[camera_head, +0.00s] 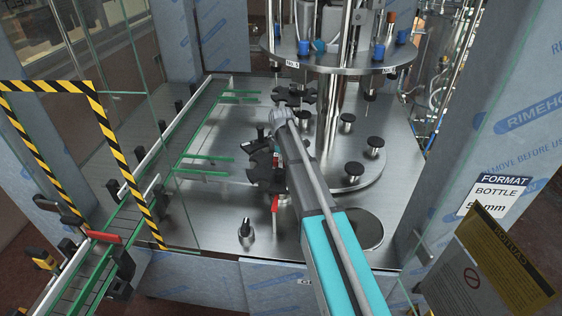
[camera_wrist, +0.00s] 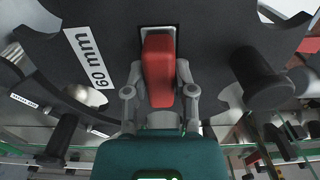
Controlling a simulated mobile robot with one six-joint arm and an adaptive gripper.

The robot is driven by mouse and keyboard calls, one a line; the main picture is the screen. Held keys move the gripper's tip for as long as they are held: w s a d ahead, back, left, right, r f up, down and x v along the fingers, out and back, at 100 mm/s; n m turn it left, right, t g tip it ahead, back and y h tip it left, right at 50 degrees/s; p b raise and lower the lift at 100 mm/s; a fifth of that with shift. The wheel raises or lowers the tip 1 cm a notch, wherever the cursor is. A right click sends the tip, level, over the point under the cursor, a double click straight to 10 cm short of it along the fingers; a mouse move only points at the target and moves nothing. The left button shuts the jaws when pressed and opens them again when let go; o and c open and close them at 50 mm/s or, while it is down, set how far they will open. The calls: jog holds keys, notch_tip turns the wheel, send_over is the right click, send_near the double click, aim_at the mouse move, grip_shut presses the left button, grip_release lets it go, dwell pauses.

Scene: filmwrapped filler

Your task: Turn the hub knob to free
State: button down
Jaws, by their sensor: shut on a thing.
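A red knob (camera_wrist: 160,72), a tall rounded block, sits at the middle of the wrist view against a dark plate (camera_wrist: 205,40) with a "60 mm" label (camera_wrist: 88,58). My gripper (camera_wrist: 158,88) is shut on it, with one grey finger along each side. The knob stands upright in the picture; its setting cannot be read. In the head view my arm reaches over the black star wheels (camera_head: 262,168) and hides the gripper and the grip. A small red part (camera_head: 275,203) shows just left of my arm; whether it is the same knob cannot be told.
A dark post (camera_wrist: 262,78) stands close on the right in the wrist view. A conveyor with green rails (camera_head: 125,215) runs along the left, beside a striped guard frame (camera_head: 128,170). A round turret (camera_head: 340,60) hangs above at the back. Bare steel deck (camera_head: 210,215) lies left of my arm.

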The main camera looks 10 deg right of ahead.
jog(key=shift+c, duration=2.2)
grip_release()
jog(key=shift+m, duration=0.3)
